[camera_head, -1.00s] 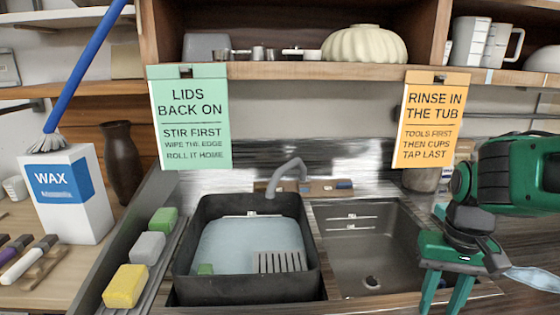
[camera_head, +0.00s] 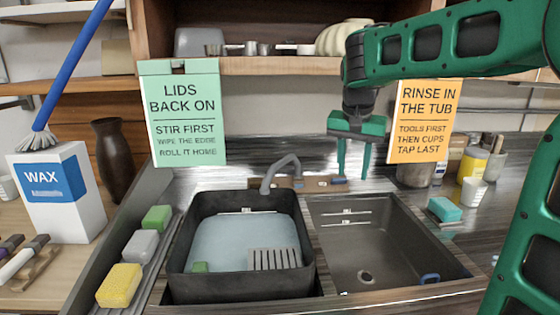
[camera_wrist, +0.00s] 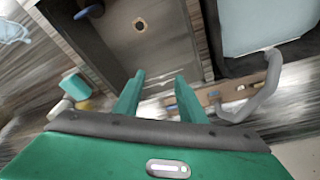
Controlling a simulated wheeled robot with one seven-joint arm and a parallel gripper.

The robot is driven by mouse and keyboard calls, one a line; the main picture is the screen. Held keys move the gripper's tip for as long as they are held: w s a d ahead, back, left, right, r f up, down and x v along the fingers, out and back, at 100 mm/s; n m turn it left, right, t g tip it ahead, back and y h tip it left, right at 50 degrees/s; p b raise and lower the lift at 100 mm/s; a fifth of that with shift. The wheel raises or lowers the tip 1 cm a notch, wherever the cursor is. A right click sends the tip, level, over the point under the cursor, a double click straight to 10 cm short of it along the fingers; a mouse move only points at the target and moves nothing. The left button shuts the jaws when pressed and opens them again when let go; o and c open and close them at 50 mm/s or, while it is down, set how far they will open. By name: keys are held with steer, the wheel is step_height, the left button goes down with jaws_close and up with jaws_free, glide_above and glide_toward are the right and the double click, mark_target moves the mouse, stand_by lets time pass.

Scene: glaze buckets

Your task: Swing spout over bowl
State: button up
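The grey curved spout (camera_head: 283,165) rises from the ledge behind the sink, with its end over the back edge of the black tub (camera_head: 185,240) on the left. It also shows in the wrist view (camera_wrist: 262,97), at the right. The empty steel bowl (camera_head: 350,245) is to the right of the tub; it shows at the top of the wrist view (camera_wrist: 150,55). My gripper (camera_head: 354,175) points down behind the bowl, to the right of the spout and apart from it. Its two green fingers are spread with nothing between them (camera_wrist: 157,90).
The tub holds pale water and a grey slatted piece (camera_head: 275,259). Two hanging signs (camera_head: 182,112) (camera_head: 424,118) and the wooden shelf (camera_head: 270,66) are above the sink. A teal sponge (camera_head: 445,209) and a white cup (camera_head: 473,192) stand on the right counter.

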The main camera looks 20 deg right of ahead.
steer(key=w+a+r+t, duration=0.1)
steer(key=w+a+r, duration=0.3)
steer(key=w+a, duration=0.4)
steer(key=m+t, duration=0.1)
glide_toward(281, 161)
steer(key=x, duration=0.8)
steer(key=shift+w+f, duration=0.25)
steer(key=shift+f, duration=0.05)
jaws_close()
